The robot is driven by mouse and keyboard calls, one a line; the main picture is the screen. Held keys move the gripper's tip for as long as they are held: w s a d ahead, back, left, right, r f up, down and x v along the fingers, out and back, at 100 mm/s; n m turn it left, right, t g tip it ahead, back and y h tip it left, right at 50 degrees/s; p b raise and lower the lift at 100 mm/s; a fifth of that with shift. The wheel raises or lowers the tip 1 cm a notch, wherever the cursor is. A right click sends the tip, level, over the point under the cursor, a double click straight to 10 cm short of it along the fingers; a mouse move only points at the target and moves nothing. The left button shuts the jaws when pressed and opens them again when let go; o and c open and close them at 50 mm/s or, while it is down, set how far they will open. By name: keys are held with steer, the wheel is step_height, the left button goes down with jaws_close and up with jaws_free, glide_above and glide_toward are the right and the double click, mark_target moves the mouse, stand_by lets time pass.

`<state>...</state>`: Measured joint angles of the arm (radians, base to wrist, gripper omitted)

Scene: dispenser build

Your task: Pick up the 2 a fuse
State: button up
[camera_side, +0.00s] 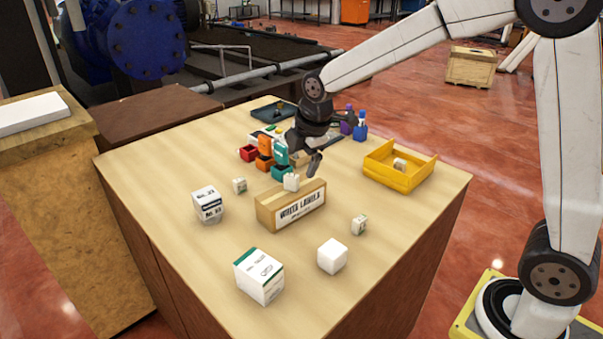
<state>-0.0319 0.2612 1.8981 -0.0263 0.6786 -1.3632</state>
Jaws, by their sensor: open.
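I cannot tell which item is the 2 A fuse, as the print on the small packs is too small to read. Small white packs stand on the table: a small left pack (240,185), a small right pack (358,223), and a white piece (291,182) at the labelled carton's top edge. Another small pack (399,164) sits in the yellow tray (391,181). My gripper (318,152) is open above the table, behind the carton and close to the teal and orange bins. I see nothing held between its fingers.
The cardboard carton (297,212) with a white label stands mid-table. A larger box (208,205), a green-striped box (259,276) and a plain white cube (332,256) stand around it. Coloured bins (264,160), blue bottle (360,127) and dark tray (272,110) are behind. The front right is clear.

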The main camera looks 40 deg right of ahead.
steer(key=w+a+n, duration=0.1)
steer(key=w+n, duration=0.8)
steer(key=n+t, duration=0.1)
steer(key=n, duration=0.9)
glide_toward(240, 180)
steer(key=shift+x, duration=2.95)
steer(key=shift+d, duration=0.15)
steer(key=shift+x, duration=2.6)
steer(key=shift+c, duration=0.2)
jaws_close()
